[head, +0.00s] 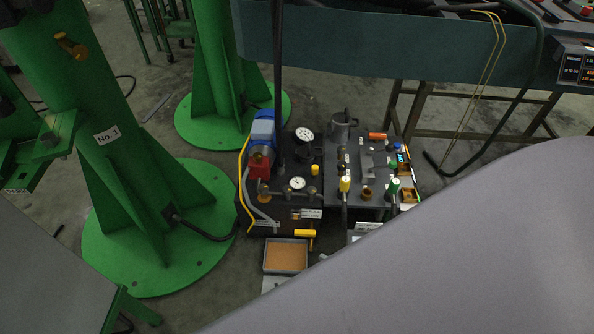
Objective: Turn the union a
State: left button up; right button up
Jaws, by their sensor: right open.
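The equipment bench (262,222) stands on the floor at the picture's middle, with pipes and small fittings. Brass fittings (265,190) show in a row by the white gauge (297,183), and a brass piece (367,193) sits on the right-hand plate. They are too small to tell which is union a. A yellow-topped valve (345,184) and a green-topped valve (394,186) stand near the front. My right gripper is open, but I cannot make out its fingers clearly. A large grey surface covers the lower right and hides part of the bench front. My left gripper is not in view.
Green columns with wide round bases (150,270) stand left of the bench. A dark pole rises at its back. A shallow tray (285,256) lies in front.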

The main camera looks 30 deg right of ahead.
aim_at(262, 188)
jog(key=i+z, duration=0.15)
jog(key=z, duration=0.2)
jog(key=i+j+z, duration=0.15)
jog(key=z, duration=0.25)
jog(key=i+j+z, duration=0.1)
jog(key=z, duration=0.25)
jog(key=i+j+z, duration=0.3)
jog(key=z, duration=0.15)
jog(key=i+j+z, duration=0.2)
jog(key=j+z, duration=0.25)
